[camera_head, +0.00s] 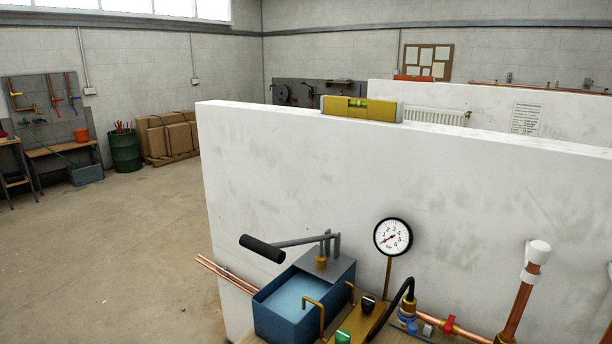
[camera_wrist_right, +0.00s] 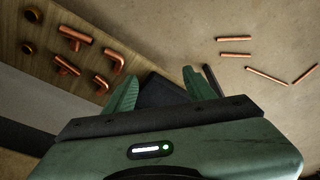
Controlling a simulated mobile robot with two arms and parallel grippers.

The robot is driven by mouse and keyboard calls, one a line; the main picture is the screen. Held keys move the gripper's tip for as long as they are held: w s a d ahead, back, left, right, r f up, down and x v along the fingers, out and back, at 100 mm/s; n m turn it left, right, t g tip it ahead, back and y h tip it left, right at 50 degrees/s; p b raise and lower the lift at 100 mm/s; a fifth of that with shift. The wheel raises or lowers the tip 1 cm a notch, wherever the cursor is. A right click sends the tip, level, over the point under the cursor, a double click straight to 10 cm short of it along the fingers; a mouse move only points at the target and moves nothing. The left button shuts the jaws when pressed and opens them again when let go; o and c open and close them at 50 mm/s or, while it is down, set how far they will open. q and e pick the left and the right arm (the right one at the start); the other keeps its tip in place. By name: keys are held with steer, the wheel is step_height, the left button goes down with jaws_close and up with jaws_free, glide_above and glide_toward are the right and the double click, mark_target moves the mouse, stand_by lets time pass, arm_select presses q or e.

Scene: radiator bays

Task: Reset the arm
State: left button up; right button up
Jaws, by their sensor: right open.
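My right gripper (camera_wrist_right: 160,86) shows in the right wrist view, with its two green fingers spread wide apart. A dark flat shape lies behind the gap between the fingers, and I cannot tell what it is. I see nothing held between the fingertips. A wooden board (camera_wrist_right: 90,28) with several copper fittings (camera_wrist_right: 66,64) is to the left of the fingers. Neither arm shows in the head view, and my left gripper is in no view.
A blue pump (camera_head: 290,312) with a black-handled lever (camera_head: 262,248) and a pressure gauge (camera_head: 393,237) stand before a white partition wall (camera_head: 300,180). A yellow level (camera_head: 340,107) rests on its top. Copper pieces (camera_wrist_right: 266,76) lie on the floor. Open floor (camera_head: 110,240) is at left.

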steer(key=s+d+f+g+b, duration=0.1)
steer(key=s+f+b, duration=0.35)
steer(key=f, duration=1.05)
steer(key=s+d+f+b, duration=0.1)
steer(key=s+f, duration=0.6)
steer(key=f, duration=0.9)
steer(key=s+d+f+g+b, duration=0.1)
steer(key=s+f, duration=0.5)
steer(key=s, duration=0.2)
steer(key=shift+s+d+f+b, duration=0.15)
steer(key=shift+s+f+b, duration=0.15)
steer(key=shift+s, duration=0.05)
